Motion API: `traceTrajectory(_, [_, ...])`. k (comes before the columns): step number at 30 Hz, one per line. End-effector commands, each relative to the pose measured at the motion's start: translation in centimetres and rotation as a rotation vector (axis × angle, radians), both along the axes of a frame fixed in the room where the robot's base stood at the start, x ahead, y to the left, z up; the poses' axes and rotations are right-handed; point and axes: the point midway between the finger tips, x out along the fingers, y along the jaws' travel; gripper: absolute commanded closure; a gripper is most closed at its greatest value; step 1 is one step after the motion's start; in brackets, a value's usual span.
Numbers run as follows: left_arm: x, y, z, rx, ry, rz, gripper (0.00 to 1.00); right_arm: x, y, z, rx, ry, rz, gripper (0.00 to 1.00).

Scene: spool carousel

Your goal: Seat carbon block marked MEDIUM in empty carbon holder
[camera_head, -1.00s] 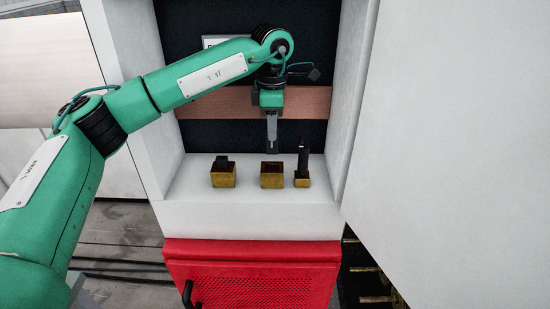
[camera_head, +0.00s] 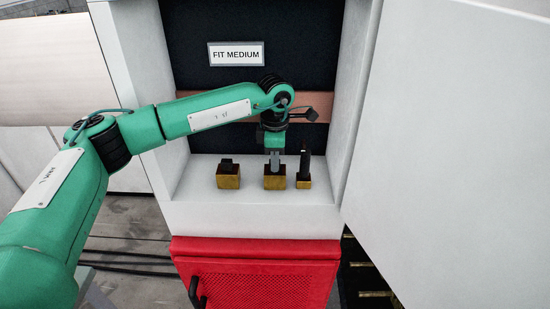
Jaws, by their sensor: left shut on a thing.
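Three brass-coloured carbon holders stand in a row on the white shelf. The left holder (camera_head: 228,182) has a short dark block (camera_head: 227,165) in it. The right holder (camera_head: 303,184) has a tall dark block (camera_head: 304,161) standing in it. My left gripper (camera_head: 274,165) points straight down over the middle holder (camera_head: 274,183), with its fingertips at the holder's top. It is shut on a dark carbon block, mostly hidden by the fingers and the holder; its marking and how deep it sits cannot be told. My right gripper is not in view.
A sign (camera_head: 236,54) reading FIT MEDIUM is on the dark back wall above a copper-coloured bar (camera_head: 312,104). White side walls enclose the shelf (camera_head: 250,215). A red perforated panel (camera_head: 260,285) with a black handle is below.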

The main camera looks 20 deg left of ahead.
Motion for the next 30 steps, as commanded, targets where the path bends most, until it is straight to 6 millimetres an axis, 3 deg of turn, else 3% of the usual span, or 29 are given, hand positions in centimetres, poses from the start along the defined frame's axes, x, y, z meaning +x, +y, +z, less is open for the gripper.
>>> traceTrajectory(1, [0.0,0.0,-0.1,0.0,0.0,0.0,0.77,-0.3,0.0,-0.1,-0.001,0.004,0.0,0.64])
traceTrajectory(3, [0.0,0.0,0.0,0.0,0.0,0.0,0.63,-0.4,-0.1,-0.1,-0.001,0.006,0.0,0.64])
traceTrajectory(4, [0.0,0.0,0.0,0.0,0.0,0.0,0.61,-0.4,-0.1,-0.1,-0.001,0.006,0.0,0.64])
traceTrajectory(16, [0.1,0.0,0.5,0.0,-0.002,0.0,0.61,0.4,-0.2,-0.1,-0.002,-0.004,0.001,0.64])
traceTrajectory(30, [0.1,-0.1,9.8,-0.001,-0.003,0.0,0.61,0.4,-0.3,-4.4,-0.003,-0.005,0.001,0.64])
